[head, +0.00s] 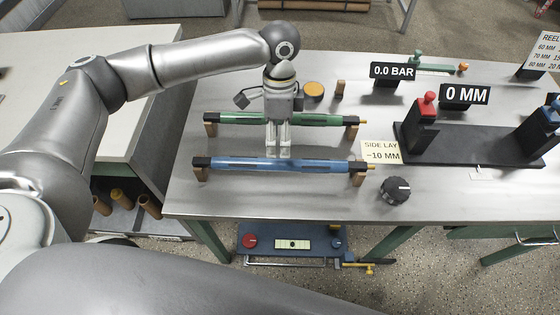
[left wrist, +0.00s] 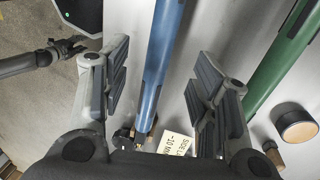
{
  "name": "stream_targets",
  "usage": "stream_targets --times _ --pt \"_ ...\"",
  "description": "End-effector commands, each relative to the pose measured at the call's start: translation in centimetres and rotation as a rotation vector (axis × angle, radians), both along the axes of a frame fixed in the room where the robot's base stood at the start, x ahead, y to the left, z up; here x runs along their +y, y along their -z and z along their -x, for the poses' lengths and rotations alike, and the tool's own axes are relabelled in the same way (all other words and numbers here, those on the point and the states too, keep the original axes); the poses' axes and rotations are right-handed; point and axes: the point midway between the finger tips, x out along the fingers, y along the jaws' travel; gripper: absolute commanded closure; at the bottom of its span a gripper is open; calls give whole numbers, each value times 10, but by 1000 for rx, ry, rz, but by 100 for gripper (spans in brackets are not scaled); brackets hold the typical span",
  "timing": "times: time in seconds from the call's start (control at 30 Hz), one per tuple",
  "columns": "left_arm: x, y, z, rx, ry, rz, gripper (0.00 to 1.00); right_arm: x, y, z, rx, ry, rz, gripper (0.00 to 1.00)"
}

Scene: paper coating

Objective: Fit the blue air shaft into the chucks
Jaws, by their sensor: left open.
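The blue air shaft (head: 285,164) lies level across two wooden rests near the table's front edge. My left gripper (head: 278,152) points down at the middle of it, fingers open. In the left wrist view the blue shaft (left wrist: 160,60) runs between the open fingers (left wrist: 160,90), with gaps on both sides. I cannot tell how high the fingertips are above it. The chucks are two dark stands, one with a red knob (head: 426,118) and one with a blue knob (head: 548,122), on a black base (head: 465,147). The space between them looks empty.
A green shaft (head: 325,119) lies parallel just behind the blue one. A black knob (head: 396,191) and a side lay sign (head: 381,152) stand right of the shafts. Display signs (head: 465,95) stand behind the base. A dark jaw-like end (left wrist: 68,46), possibly my right gripper, shows over the floor.

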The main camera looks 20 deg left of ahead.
Motion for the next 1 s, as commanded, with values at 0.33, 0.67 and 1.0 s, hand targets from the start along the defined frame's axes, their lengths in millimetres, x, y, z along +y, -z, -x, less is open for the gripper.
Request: stream_targets --times 0.33,0.67,1.0 --pt "-2 34 6 0 0 0 45 0 -4 1 2 0 0 60" --pt "-5 74 12 -2 0 2 45 1 -8 1 2 0 -1 60" --pt "-5 74 12 -3 0 2 61 5 -7 1 2 -1 -6 60"
